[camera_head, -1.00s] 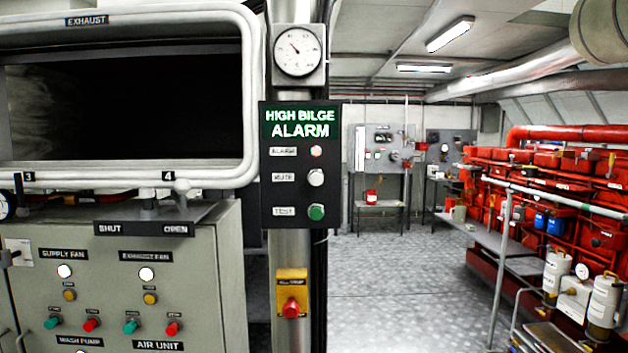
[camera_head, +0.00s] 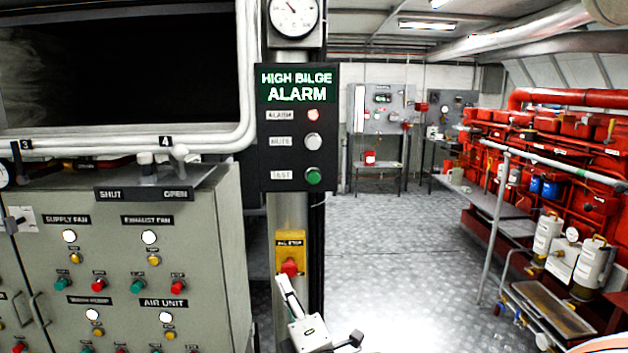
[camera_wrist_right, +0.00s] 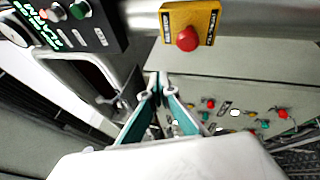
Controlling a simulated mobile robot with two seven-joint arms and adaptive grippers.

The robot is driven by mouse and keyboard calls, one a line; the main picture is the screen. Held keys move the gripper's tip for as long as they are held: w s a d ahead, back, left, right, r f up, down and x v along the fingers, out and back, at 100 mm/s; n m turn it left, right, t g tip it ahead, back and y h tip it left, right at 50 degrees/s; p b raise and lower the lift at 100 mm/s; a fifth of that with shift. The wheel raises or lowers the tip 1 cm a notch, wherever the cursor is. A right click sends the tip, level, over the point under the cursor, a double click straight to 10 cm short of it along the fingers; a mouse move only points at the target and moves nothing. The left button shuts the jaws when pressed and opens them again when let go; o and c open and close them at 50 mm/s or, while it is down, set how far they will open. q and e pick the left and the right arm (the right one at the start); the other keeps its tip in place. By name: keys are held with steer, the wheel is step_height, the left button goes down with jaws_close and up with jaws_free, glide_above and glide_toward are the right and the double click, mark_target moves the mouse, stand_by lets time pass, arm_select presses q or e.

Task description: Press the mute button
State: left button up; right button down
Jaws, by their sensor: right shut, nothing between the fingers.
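The black HIGH BILGE ALARM panel (camera_head: 297,181) is on the pillar in the head view. The mute button (camera_head: 313,141), a round white knob, sits beside its MUTE label, between the red alarm lamp (camera_head: 313,114) and the green test button (camera_head: 313,176). In the wrist view, the mute button (camera_wrist_right: 55,13) is at the upper left. My right gripper (camera_head: 284,283) is shut and empty. It is low in the head view, below the panel and apart from the mute button. In the wrist view, the shut fingertips (camera_wrist_right: 158,82) are in the middle. My left gripper is out of view.
A yellow box with a red stop button (camera_head: 290,267) is on the pillar just above my right gripper; it also shows in the wrist view (camera_wrist_right: 187,38). A grey control cabinet (camera_head: 205,260) stands at left. Red machinery (camera_head: 560,160) lines the right. Open floor lies between.

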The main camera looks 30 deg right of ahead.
steer(key=d+r+n+t+h, duration=0.3)
steer(key=r+h, duration=0.1)
steer(key=r, duration=1.3)
steer(key=n+h+p, duration=0.1)
steer(key=n+h, duration=0.1)
steer(key=h, duration=0.3)
glide_toward(313, 143)
steer(key=s+a+r, duration=0.3)
steer(key=s+r, duration=0.2)
steer(key=r, duration=0.1)
steer(key=shift+w+a+r, duration=0.1)
steer(key=shift+a, duration=0.05)
steer(key=shift+w, duration=0.1)
steer(key=w+d+b, duration=0.2)
steer(key=w+d, duration=0.2)
steer(key=w, duration=0.3)
steer(key=shift+w+d, duration=0.15)
steer(key=shift+d, duration=0.2)
steer(key=shift+w, duration=0.15)
steer(key=shift+w+d, duration=0.2)
steer(key=shift+w, duration=0.05)
